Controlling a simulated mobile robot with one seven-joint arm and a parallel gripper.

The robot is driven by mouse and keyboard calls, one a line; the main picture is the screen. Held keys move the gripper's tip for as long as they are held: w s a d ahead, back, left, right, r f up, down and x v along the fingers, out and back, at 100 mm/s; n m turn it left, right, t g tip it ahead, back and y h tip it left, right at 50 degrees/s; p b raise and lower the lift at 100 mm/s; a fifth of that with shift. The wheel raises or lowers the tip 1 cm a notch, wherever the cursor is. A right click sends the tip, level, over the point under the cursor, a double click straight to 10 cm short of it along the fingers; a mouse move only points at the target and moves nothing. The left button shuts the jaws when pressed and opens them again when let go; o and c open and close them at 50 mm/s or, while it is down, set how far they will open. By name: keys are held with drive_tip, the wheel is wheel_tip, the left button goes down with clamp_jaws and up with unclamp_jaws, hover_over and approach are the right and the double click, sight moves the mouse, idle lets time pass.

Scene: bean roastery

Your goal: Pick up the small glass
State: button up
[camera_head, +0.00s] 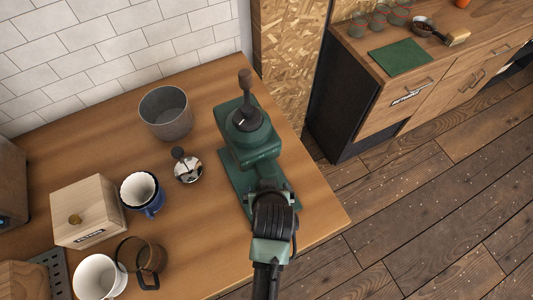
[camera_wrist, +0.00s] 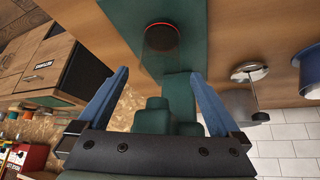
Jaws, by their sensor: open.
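A small clear glass (camera_wrist: 161,60) with a thin red ring at its dark round end shows in the wrist view, against a green base plate. My gripper (camera_wrist: 158,75) is open, its two blue fingers spread on either side of the glass's line. The glass appears just beyond the fingertips; I cannot tell the exact gap. In the head view my gripper (camera_head: 272,205) is over the front part of the green grinder (camera_head: 250,140), and my arm hides the glass there.
Left of the grinder are a grey pot (camera_head: 167,122), a small metal-topped item (camera_head: 187,170), a blue mug (camera_head: 153,209), a brown glass mug (camera_head: 151,258), a white cup (camera_head: 97,277) and a wooden box (camera_head: 87,215). The far counter holds several glasses (camera_head: 357,28) and a green mat (camera_head: 401,57).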

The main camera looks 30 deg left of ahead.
drive_tip(key=shift+x, duration=1.3)
clamp_jaws()
